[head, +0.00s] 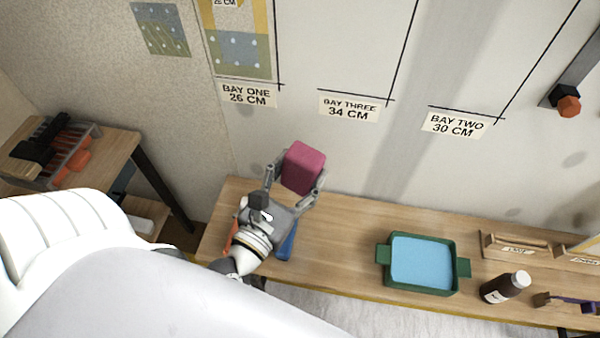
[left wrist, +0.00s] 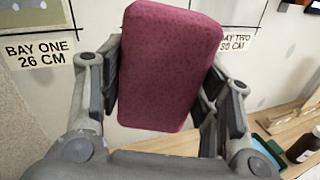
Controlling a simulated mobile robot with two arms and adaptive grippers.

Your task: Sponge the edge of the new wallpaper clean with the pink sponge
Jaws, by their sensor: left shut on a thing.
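The pink sponge (head: 302,167) is held upright between the fingers of my left gripper (head: 295,180), above the left end of the bench and in front of the wall. In the left wrist view the sponge (left wrist: 170,68) fills the middle, with a finger of the gripper (left wrist: 160,90) on each side. The new wallpaper (head: 238,48) hangs in bay one at the upper left, patterned in blue-grey with dots and yellow. The sponge is below and to the right of its lower edge, apart from it. My right gripper is not in view.
A green tray of blue water (head: 386,280) stands on the wooden bench (head: 345,255). A dark bottle (head: 505,287) and wooden holders (head: 515,250) are at the right. A side table (head: 110,155) with a tool rack is at the left. An orange-knobbed fixture (head: 568,105) juts at upper right.

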